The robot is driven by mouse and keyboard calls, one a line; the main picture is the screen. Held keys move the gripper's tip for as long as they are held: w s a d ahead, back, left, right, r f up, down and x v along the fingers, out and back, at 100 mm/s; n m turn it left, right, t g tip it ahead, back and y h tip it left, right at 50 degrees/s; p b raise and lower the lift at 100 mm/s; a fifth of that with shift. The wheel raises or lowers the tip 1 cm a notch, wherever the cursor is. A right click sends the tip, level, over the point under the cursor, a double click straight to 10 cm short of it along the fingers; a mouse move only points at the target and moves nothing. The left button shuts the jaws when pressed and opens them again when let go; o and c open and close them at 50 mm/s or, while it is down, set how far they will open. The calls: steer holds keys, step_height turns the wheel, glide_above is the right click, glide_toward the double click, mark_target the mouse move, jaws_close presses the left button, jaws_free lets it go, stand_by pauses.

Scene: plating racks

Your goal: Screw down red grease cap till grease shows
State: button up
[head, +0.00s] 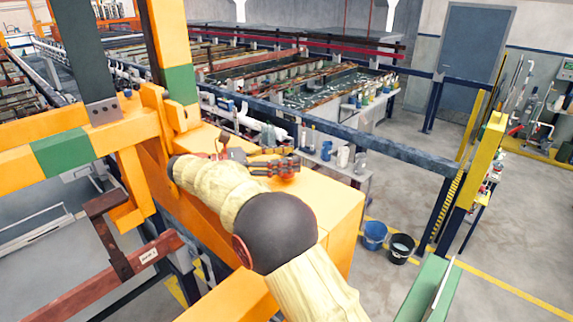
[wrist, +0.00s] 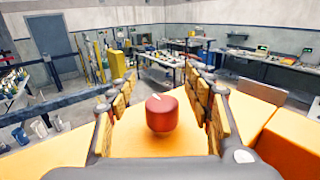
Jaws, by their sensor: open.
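The red grease cap (wrist: 161,113) is a short red cylinder with a small pale mark on its top. It stands on the orange beam top (wrist: 140,145), in the wrist view. My gripper (wrist: 162,105) is open, with one finger to the left of the cap and one to the right. Gaps show between the cap and both fingers. In the head view my gripper (head: 285,163) is over the orange beam (head: 335,200), and a bit of the red cap (head: 289,176) shows by the fingertips. What is under the cap is hidden, and I cannot see any grease.
A blue rail (head: 330,140) runs behind the beam. Beyond it are a bench with bottles and tanks. A blue bucket (head: 374,236) and a black bucket (head: 401,249) stand on the floor at right.

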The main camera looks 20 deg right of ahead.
step_height(320, 180, up, 8)
steer(key=shift+f, duration=0.2)
stand_by(0.3)
